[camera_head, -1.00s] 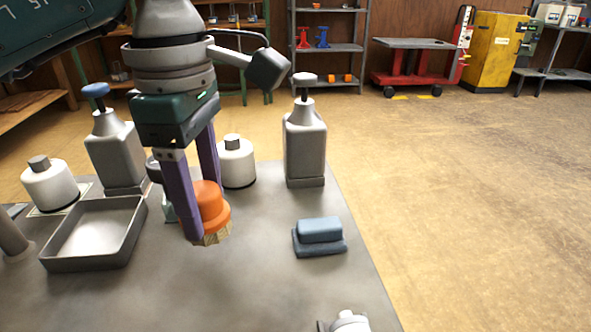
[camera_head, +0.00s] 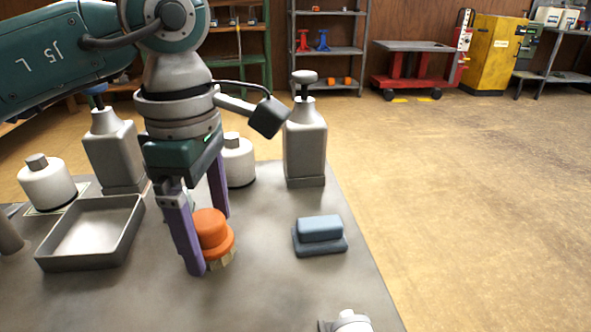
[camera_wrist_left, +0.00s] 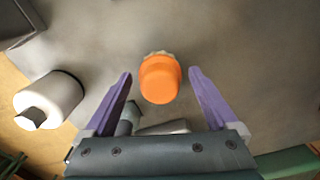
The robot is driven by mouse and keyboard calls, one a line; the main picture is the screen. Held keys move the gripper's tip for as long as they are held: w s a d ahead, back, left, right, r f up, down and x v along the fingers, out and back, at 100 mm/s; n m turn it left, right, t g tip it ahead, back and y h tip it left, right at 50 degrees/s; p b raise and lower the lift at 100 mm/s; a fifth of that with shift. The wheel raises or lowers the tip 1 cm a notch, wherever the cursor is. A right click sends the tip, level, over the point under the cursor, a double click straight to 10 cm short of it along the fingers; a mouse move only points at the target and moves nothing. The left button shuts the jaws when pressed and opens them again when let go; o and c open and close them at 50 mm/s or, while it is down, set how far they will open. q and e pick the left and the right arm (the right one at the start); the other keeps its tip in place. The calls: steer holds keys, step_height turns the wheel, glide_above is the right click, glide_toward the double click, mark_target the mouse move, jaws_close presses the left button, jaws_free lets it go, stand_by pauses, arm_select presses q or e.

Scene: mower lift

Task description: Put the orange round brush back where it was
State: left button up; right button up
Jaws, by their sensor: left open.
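The orange round brush (camera_head: 212,234) stands on the grey bench top, bristles down, to the right of the shallow grey tray. My left gripper (camera_head: 208,244) points down at it with its two purple fingers spread on either side. In the left wrist view the brush (camera_wrist_left: 160,80) shows between the open fingertips (camera_wrist_left: 161,74), with a gap on both sides. Its bristles are mostly hidden under the orange body. My right gripper is not in view.
The grey tray (camera_head: 46,262) lies left of the brush. A blue block-shaped brush (camera_head: 320,230) lies to the right. Pump bottles (camera_head: 305,145) and white jars (camera_head: 48,185) stand behind. A white item (camera_head: 350,322) is cut off at the front edge. Bench between is clear.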

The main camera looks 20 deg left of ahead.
mark_target(206, 218)
arm_select(q)
steer(key=shift+r+p, duration=0.3)
step_height(206, 218, up, 12)
steer(key=p, duration=0.1)
steer(key=shift+f, duration=0.15)
stand_by(1.4)
